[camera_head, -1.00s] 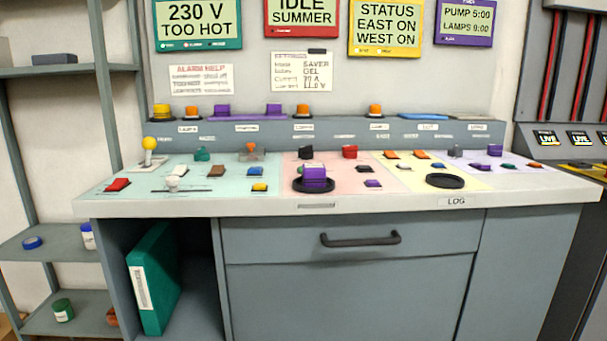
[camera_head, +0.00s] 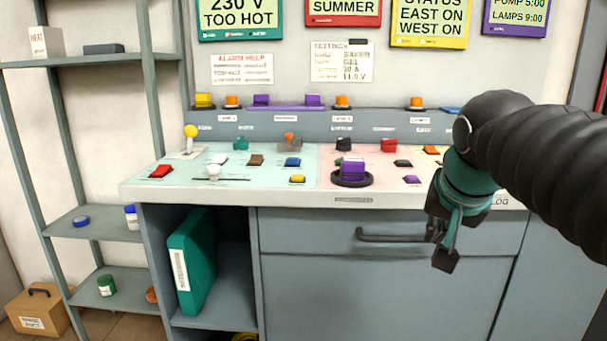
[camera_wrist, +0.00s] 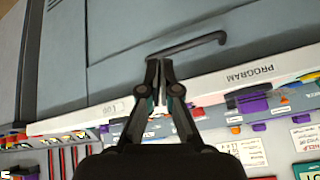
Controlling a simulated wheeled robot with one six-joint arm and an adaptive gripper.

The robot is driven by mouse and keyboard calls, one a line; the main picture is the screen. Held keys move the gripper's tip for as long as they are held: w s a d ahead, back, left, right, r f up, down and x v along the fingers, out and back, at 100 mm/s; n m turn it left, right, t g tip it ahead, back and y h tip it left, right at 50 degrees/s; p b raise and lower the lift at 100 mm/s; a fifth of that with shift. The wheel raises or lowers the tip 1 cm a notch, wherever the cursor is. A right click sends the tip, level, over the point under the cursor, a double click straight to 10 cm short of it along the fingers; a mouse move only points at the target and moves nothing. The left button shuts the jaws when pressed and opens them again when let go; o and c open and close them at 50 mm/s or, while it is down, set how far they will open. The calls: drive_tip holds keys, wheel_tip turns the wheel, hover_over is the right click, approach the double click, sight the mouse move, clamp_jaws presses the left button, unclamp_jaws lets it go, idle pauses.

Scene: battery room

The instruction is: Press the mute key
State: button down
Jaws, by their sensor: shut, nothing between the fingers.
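No key label reads clearly as mute. On the teal left panel (camera_head: 235,177) sit a red key (camera_head: 160,171), a white key (camera_head: 218,159), a brown key (camera_head: 255,160), a blue key (camera_head: 293,162) and a yellow key (camera_head: 297,179). The pink panel beside it has a dark key (camera_head: 403,163) and a small purple key (camera_head: 412,180). My gripper (camera_head: 446,260) points down in front of the desk, near the drawer handle, apart from the keys. In the wrist view my gripper (camera_wrist: 158,64) is shut and empty; contact with the handle is unclear.
A dark drawer handle (camera_head: 395,237) sticks out of the desk front. A large purple knob (camera_head: 353,171) and a yellow-topped lever (camera_head: 190,138) rise from the desktop. Shelves (camera_head: 95,221) stand left. The alarm help card (camera_head: 241,69) hangs on the wall, its small print blurred.

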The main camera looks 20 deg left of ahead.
drive_tip(key=w+a+r+m+y, duration=0.1)
drive_tip(key=w+a+r, duration=0.7)
drive_tip(key=a, duration=0.3)
wheel_tip(320, 180, up, 6)
drive_tip(key=m+t+y+p, duration=0.1)
drive_tip(key=m+t, duration=0.1)
hover_over(298, 177)
drive_tip(key=shift+r, duration=0.15)
drive_tip(key=shift+f+b, duration=2.6)
drive_tip(key=shift+f, duration=1.8)
drive_tip(key=shift+f, duration=0.15)
drive_tip(key=shift+f, duration=0.3)
